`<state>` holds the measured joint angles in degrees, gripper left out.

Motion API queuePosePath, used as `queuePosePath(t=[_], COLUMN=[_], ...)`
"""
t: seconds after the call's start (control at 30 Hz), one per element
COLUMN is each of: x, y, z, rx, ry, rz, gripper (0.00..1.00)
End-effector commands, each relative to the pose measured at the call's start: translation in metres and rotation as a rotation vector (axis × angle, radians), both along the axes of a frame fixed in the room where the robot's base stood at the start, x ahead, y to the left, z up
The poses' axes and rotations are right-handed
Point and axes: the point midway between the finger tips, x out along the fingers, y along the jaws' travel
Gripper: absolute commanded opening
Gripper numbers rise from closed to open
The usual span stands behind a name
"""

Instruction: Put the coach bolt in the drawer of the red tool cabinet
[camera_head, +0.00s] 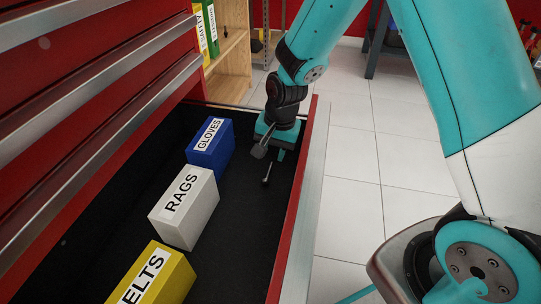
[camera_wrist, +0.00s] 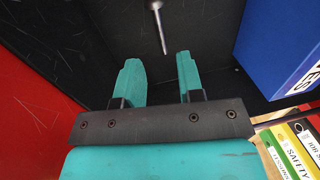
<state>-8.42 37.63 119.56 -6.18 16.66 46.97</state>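The coach bolt (camera_head: 267,173) is a thin grey metal bolt inside the open drawer (camera_head: 75,236) of the red tool cabinet (camera_head: 110,25), below my gripper (camera_head: 273,151). In the wrist view the bolt (camera_wrist: 160,24) shows beyond my gripper's fingertips (camera_wrist: 157,66), with its head cut off at the top edge. The two teal fingers are apart, with nothing between them. The bolt looks clear of both fingers. I cannot tell if it is lying on the black drawer floor or just above it.
The drawer also holds a blue GLOVES box (camera_head: 211,146), a white RAGS box (camera_head: 184,206) and a yellow box (camera_head: 153,277) ending in "ELTS". The drawer's red front wall (camera_head: 300,200) is close to my gripper. A wooden shelf (camera_head: 233,55) with binders stands behind. Tiled floor (camera_head: 352,200) is clear at right.

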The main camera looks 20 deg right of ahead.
Motion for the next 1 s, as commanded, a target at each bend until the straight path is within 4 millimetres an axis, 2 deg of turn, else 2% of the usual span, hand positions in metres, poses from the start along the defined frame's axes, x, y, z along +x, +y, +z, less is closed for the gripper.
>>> queuePosePath(t=[0.03, 0.1, 0.37, 0.47, 0.57, 0.6, 0.73, 0.8, 0.9, 1.0], x=[-0.001, -0.002, -0.007, -0.019, -0.049, -0.067, -0.129, -0.162, -0.2, -0.224], y=[-0.001, -0.003, -0.003, 0.007, 0.024, 0.031, 0.049, 0.054, 0.058, 0.059], z=[0.017, 0.028, 0.054, 0.078, 0.121, 0.14, 0.189, 0.207, 0.223, 0.23], rx=[0.0, 0.0, 0.005, 0.025, 0.06, 0.076, 0.118, 0.134, 0.148, 0.155], ry=[-0.001, -0.001, -0.004, -0.018, -0.048, -0.062, -0.119, -0.147, -0.185, -0.209], rz=[0.0, 0.0, 0.023, 0.11, 0.298, 0.394, 0.712, 0.867, 1.048, 1.167], gripper=[0.35, 0.35, 0.35, 0.35, 0.35, 0.35, 0.35, 0.35, 0.35, 0.35])
